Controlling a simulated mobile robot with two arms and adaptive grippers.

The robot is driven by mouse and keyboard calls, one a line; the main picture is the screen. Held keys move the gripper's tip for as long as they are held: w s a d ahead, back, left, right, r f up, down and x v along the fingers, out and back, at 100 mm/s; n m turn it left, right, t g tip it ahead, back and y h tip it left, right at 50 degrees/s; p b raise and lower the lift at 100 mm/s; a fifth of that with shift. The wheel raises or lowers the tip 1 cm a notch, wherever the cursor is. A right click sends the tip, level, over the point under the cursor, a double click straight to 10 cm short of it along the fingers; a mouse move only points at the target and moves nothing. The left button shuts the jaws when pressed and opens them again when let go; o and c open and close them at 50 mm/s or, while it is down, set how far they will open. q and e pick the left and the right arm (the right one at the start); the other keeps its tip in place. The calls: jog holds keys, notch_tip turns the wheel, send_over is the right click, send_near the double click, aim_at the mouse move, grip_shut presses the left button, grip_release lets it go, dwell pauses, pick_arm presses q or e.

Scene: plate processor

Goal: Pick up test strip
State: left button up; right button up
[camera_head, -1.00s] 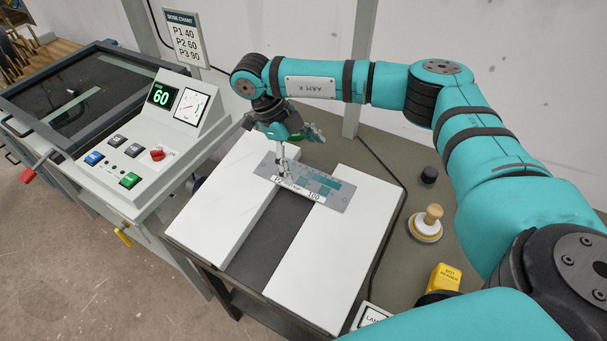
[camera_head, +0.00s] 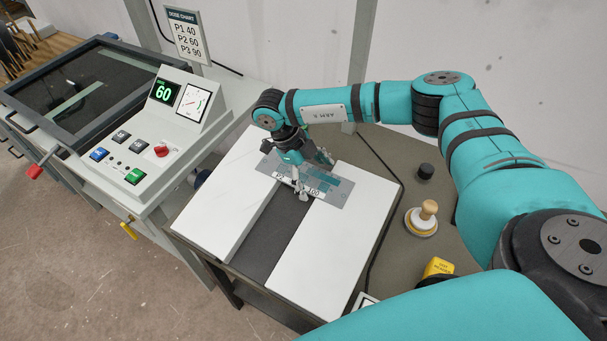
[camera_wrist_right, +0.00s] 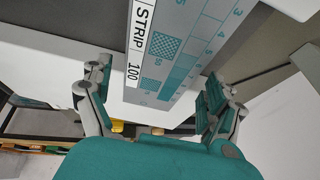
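The test strip (camera_head: 328,188) is a flat grey plate with teal patches and a white label. It lies across two white blocks, bridging the dark gap between them. My right gripper (camera_head: 314,177) is over the strip's middle, with one finger at its near edge and the other towards its far edge. In the right wrist view the strip (camera_wrist_right: 180,50) reaches between the spread fingers of the right gripper (camera_wrist_right: 155,92), and its label reads "STRIP 100". Clear space shows on both sides, so the fingers are open. My left gripper is out of view.
The white blocks (camera_head: 215,215) and (camera_head: 325,255) stand on a dark table. A control console (camera_head: 150,180) showing 60 is at left, beside a dark tray (camera_head: 40,110).

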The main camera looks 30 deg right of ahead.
jog(key=c, duration=0.6)
jog(key=shift+r, duration=0.1)
jog(key=shift+r+b, duration=0.4)
jog(key=shift+r, duration=0.1)
notch_tip(320, 180, up, 2)
jog(key=shift+r+b, duration=0.15)
jog(key=shift+b, duration=0.6)
jog(key=s+a+b, duration=0.1)
jog(key=s, duration=0.3)
jog(key=s+a+r+b, duration=0.1)
jog(key=s, duration=0.4)
jog(key=s+a+b, duration=0.1)
jog(key=s+a, duration=0.1)
jog(key=s, duration=0.3)
jog(key=shift+s+r+b, duration=0.15)
jog(key=shift+s+b, duration=0.05)
jog(key=shift+b, duration=0.2)
jog(key=shift+s+a+r, duration=0.15)
jog(key=shift+s, duration=0.35)
